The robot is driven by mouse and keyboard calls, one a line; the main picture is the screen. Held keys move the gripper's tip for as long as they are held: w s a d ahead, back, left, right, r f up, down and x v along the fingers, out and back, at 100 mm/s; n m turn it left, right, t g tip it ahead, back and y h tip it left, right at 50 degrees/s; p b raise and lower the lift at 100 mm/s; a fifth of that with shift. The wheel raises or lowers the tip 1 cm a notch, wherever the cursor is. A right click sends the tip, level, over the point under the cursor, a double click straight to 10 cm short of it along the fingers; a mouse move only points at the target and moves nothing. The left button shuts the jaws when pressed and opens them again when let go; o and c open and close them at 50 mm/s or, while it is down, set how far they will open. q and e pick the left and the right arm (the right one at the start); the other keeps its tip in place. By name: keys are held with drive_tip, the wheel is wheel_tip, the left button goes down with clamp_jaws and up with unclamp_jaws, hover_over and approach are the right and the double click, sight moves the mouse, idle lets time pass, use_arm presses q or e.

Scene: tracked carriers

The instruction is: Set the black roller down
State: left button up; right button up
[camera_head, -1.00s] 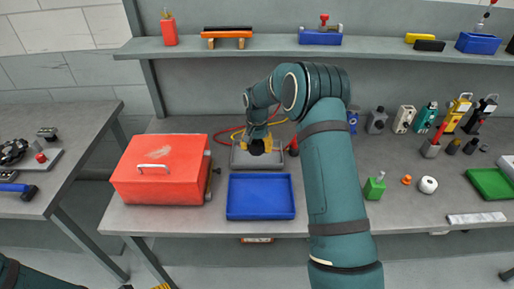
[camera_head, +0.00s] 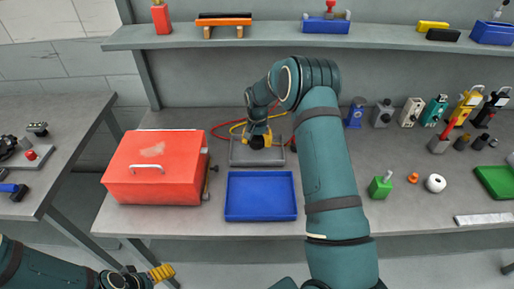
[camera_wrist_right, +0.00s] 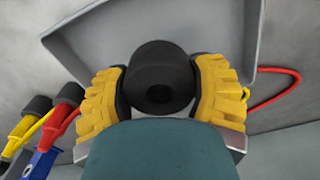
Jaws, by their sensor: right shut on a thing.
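The black roller (camera_head: 257,143) is in my right gripper (camera_head: 258,134), over the grey tray (camera_head: 240,158) at the back of the bench. In the right wrist view the roller (camera_wrist_right: 160,75) sits between the two yellow fingers of the right gripper (camera_wrist_right: 160,88), which is shut on it. The grey tray (camera_wrist_right: 215,30) shows behind the roller there. I cannot tell whether the roller touches the tray floor. My left gripper (camera_head: 161,273) is low at the left, in front of the bench and far from the roller; its jaw opening is unclear.
An empty blue tray (camera_head: 260,214) lies in front of the grey tray. A red toolbox (camera_head: 152,177) stands left of both. Red and yellow cables (camera_head: 227,126) run behind the grey tray.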

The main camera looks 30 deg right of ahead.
sight(257, 147)
drive_tip(key=shift+f, duration=1.65)
drive_tip(key=shift+f, duration=0.1)
drive_tip(key=o, duration=1.3)
wheel_tip(257, 147, up, 12)
drive_tip(key=shift+s, duration=0.1)
